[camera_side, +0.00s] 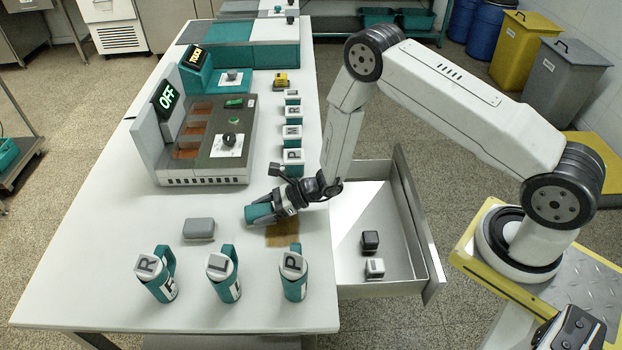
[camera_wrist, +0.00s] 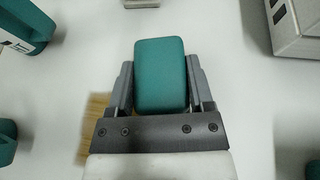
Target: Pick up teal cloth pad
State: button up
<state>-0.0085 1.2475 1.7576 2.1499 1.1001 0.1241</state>
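The teal cloth pad (camera_side: 260,214) is at the end of my gripper (camera_side: 273,209), low over the white table near its right edge. In the wrist view the teal pad (camera_wrist: 160,74) sits between the two grey fingers of my gripper (camera_wrist: 160,88), and both fingers touch its sides. The gripper is shut on the pad. A brown stain (camera_side: 284,236) lies on the table just in front of the gripper; part of it shows in the wrist view (camera_wrist: 95,115). I cannot tell whether the pad touches the table.
A grey pad (camera_side: 199,229) lies to the left. Teal lettered mugs (camera_side: 224,275) stand along the front. The control unit (camera_side: 215,150) and a row of lettered blocks (camera_side: 292,157) stand behind. An open drawer (camera_side: 349,245) with two small blocks is at the right.

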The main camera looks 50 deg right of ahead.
jog(key=shift+c, duration=0.7)
jog(key=shift+r, duration=0.1)
jog(key=shift+r, duration=0.65)
jog(key=s+d+r, duration=0.3)
jog(key=s+r, duration=0.8)
jog(key=s, duration=0.2)
jog(key=shift+s+r, duration=0.25)
jog(key=shift+s, duration=0.1)
jog(key=shift+w+d, duration=0.1)
jog(key=shift+w, duration=0.05)
